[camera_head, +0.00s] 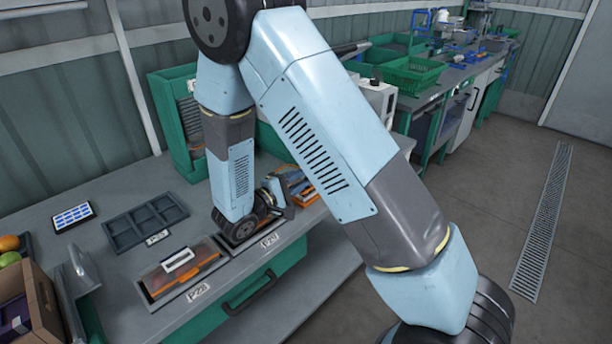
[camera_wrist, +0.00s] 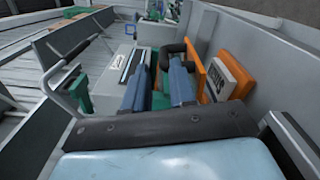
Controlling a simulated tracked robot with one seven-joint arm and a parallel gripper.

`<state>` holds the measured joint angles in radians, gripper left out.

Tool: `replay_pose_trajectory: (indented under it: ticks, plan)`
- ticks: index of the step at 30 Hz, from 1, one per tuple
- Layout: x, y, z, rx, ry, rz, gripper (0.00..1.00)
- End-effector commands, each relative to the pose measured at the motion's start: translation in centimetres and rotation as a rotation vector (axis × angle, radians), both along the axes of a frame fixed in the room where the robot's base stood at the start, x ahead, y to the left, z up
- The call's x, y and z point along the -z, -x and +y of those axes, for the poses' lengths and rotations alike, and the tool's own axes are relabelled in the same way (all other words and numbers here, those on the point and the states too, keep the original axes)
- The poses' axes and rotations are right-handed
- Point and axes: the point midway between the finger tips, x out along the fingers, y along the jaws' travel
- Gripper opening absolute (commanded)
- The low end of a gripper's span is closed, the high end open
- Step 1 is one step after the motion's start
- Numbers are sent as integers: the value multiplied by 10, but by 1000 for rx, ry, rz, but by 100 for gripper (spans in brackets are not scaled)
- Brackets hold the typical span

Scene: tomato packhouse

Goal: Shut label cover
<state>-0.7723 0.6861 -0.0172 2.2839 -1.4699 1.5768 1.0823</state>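In the head view, a flat case with an orange-edged clear lid (camera_head: 182,272) and white top piece lies in a tray labelled P22 or similar. My gripper (camera_head: 272,200) is low at the P21 place, beside open orange parts (camera_head: 300,184); my arm hides much there. In the wrist view, two blue-grey fingers of my gripper (camera_wrist: 157,75) stand apart with a gap between them. An upright orange panel (camera_wrist: 195,70), perhaps the label cover, stands just right of the right finger. A black bent bar (camera_wrist: 170,50) is close to that finger; contact is unclear.
A dark divided tray (camera_head: 145,222) and a blue-white panel (camera_head: 73,217) lie on the grey bench. A brown box (camera_head: 45,305) stands front left. A green rack (camera_head: 172,118) stands behind my gripper.

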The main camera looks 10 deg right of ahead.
Motion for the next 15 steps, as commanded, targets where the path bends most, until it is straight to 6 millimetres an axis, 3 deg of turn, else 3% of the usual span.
replay_pose_trajectory:
  ticks: [9,15]
  plan:
    - [1,38,51,-5,-1,1,25]
    - [1,54,71,-3,-1,1,25]
